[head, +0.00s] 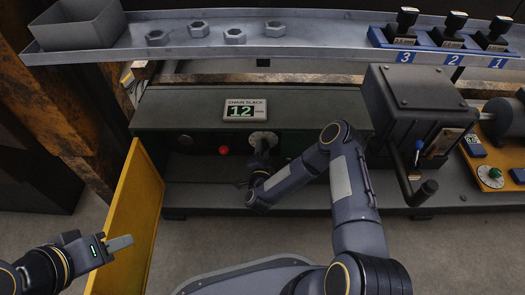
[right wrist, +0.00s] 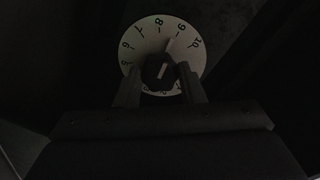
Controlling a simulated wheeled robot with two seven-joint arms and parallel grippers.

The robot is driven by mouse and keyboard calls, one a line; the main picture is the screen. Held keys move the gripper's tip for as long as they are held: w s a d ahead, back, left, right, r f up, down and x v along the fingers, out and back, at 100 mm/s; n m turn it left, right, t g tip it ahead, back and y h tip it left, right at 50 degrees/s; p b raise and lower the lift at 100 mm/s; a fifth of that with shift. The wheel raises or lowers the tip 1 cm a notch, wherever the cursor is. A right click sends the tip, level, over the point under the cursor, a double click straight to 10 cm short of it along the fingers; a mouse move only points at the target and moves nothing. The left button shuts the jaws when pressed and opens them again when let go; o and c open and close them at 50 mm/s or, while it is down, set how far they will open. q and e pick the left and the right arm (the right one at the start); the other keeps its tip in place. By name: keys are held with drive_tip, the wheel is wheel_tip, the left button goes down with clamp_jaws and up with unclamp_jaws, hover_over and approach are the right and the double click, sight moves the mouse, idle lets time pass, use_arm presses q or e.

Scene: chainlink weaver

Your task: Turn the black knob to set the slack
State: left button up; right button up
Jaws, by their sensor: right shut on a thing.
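The black knob (right wrist: 157,72) sits on a round pale dial (right wrist: 148,35) with numbers around its rim. Its white line points up and slightly right, roughly toward the 8 and 9. My right gripper (right wrist: 160,90) is shut on the knob, one finger on each side. In the head view the dial (head: 264,137) shows on the dark green housing, with my right gripper (head: 261,158) in front hiding most of the knob. The chain slack display (head: 244,111) reads 12. My left gripper (head: 122,243) is at the lower left, away from the housing, its finger opening unclear.
A red button (head: 223,150) is left of the dial. A yellow panel (head: 132,220) stands open between my left gripper and the housing. A crank box (head: 410,110) is on the right. A shelf (head: 330,48) above holds several nuts and numbered black-handled tools.

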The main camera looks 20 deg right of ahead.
idle(0.3)
drive_tip(key=o, duration=1)
drive_tip(key=p+v, duration=0.3)
drive_tip(key=v, duration=0.5)
